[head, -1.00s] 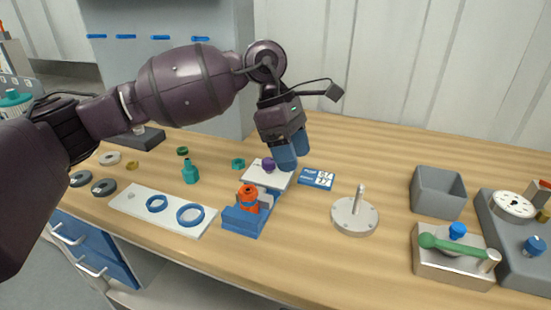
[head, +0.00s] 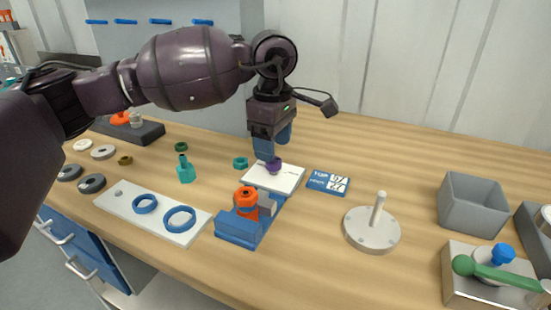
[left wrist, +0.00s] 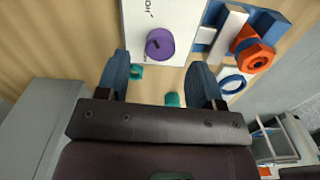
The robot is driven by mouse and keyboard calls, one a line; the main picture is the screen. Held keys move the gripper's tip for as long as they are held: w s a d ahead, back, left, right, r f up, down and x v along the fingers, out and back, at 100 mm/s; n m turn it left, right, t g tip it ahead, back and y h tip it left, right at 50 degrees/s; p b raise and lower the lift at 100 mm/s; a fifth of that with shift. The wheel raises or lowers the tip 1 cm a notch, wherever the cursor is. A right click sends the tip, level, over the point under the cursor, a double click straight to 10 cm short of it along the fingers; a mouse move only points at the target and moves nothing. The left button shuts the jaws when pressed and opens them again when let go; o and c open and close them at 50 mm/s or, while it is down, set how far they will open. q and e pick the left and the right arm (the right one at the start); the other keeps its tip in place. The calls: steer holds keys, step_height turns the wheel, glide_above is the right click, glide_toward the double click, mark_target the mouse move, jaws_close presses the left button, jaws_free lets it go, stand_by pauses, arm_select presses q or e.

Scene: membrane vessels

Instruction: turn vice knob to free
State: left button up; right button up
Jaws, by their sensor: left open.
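The purple knob (head: 273,166) stands on a white plate (head: 288,184) with dark lettering, attached behind the blue vice (head: 238,229). An orange hex-shaped part (head: 246,197) sits in the vice by a grey jaw. My right gripper is not visible.
A blue card (head: 327,183) lies right of the plate. A round grey base with a peg (head: 372,230) stands further right, then a grey bin (head: 472,203). A white board with blue rings (head: 152,212) lies left of the vice. A teal bottle-like part (head: 185,172) stands behind it.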

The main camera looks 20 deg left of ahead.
mark_target(274, 164)
arm_select(q)
steer(key=shift+f+b, duration=0.3)
steer(key=shift+f, duration=1.45)
steer(key=c, duration=0.9)
